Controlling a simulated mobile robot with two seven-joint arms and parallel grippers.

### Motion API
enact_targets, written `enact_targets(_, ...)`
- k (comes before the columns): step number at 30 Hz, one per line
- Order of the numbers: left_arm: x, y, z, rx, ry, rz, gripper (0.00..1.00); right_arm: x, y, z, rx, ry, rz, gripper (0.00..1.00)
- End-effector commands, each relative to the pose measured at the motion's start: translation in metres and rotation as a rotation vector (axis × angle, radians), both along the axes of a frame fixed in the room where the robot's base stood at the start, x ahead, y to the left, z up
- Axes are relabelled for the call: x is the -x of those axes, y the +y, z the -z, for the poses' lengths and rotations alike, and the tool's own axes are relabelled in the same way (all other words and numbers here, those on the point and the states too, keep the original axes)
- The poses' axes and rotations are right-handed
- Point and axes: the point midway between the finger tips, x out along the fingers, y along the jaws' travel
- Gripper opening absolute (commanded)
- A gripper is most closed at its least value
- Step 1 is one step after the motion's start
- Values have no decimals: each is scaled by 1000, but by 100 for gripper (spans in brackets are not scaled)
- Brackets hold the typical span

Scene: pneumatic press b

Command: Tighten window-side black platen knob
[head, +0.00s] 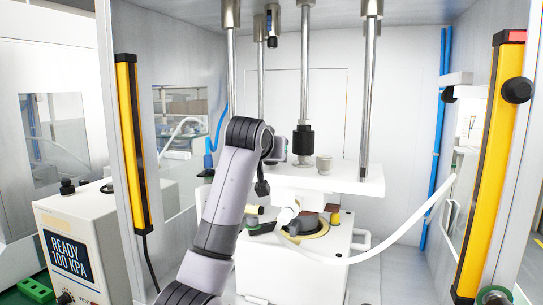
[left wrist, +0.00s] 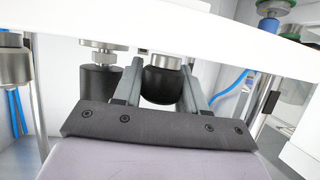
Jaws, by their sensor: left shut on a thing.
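In the left wrist view, a black platen knob (left wrist: 163,86) with a metal collar sits between the two grey fingers of my left gripper (left wrist: 160,78). The gripper is shut on it, with one finger on each side. A second black knob (left wrist: 101,80) on a metal stem stands beside it to the left, outside the fingers. In the head view, the white platen (head: 345,183) spans the press between the steel columns. My left arm rises in front of its left part and hides the held knob and the fingertips. My right gripper is not in view.
Steel columns (head: 369,95) and the central rod with a black cylinder (head: 303,141) bound the space. A white hose (head: 405,227) curves across the front right. Yellow light bars (head: 131,140) flank the opening. A control box (head: 80,245) stands at left, reading READY 100 KPA.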

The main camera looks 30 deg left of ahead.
Motion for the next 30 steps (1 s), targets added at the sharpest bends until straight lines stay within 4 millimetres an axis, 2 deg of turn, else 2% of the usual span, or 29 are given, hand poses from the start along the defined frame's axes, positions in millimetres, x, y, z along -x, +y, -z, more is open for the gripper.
enact_targets(16,0,-5,-2,0,-3,438,11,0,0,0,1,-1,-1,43)
enact_targets(30,0,-8,-2,-1,-3,590,11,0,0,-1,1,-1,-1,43)
